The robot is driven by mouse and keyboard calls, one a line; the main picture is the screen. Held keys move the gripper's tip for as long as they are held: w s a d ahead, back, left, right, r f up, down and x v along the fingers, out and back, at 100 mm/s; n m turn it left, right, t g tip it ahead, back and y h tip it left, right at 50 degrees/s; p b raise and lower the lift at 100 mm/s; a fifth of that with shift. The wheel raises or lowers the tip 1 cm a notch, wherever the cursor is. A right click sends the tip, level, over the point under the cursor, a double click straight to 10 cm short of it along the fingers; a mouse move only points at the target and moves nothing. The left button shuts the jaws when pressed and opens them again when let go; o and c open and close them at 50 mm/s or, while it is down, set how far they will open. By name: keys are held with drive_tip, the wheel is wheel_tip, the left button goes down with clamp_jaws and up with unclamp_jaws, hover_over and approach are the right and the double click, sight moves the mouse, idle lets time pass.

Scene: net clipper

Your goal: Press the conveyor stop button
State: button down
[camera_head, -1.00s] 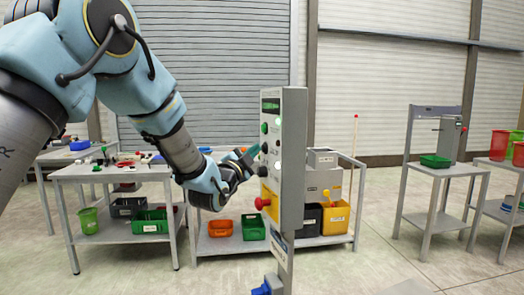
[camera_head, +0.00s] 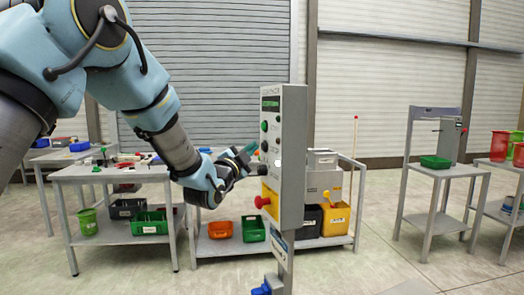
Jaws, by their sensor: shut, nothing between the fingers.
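A grey control panel (camera_head: 293,165) stands upright on a post at the centre, its control face turned left and seen at a steep angle. The face has a green button (camera_head: 264,126), dark round controls (camera_head: 264,146) below it, and a red mushroom-shaped button (camera_head: 262,202) on a yellow plate low down. The labels are too small to tell which control is the conveyor stop button. My gripper (camera_head: 251,149) is shut and empty, reaching from the left with its tips close to the dark controls, above the red button. I cannot tell whether the tips touch the face.
A table (camera_head: 110,172) with small parts stands behind on the left. A low bench with bins, including a yellow bin (camera_head: 336,220), is behind the panel. A grey stand (camera_head: 440,170) is at right. Open floor lies right of the panel.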

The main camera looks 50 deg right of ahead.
drive_tip(key=shift+w+a, duration=0.1)
drive_tip(key=shift+a, duration=0.1)
drive_tip(key=shift+w+a+b, duration=0.35)
drive_tip(key=shift+a+b, duration=0.1)
drive_tip(key=shift+a, duration=0.3)
drive_tip(key=shift+w+a+b, duration=0.4)
drive_tip(key=shift+a, duration=0.35)
drive_tip(key=shift+w+a+b, duration=0.35)
drive_tip(key=shift+a+b, duration=0.1)
drive_tip(key=shift+a, duration=0.3)
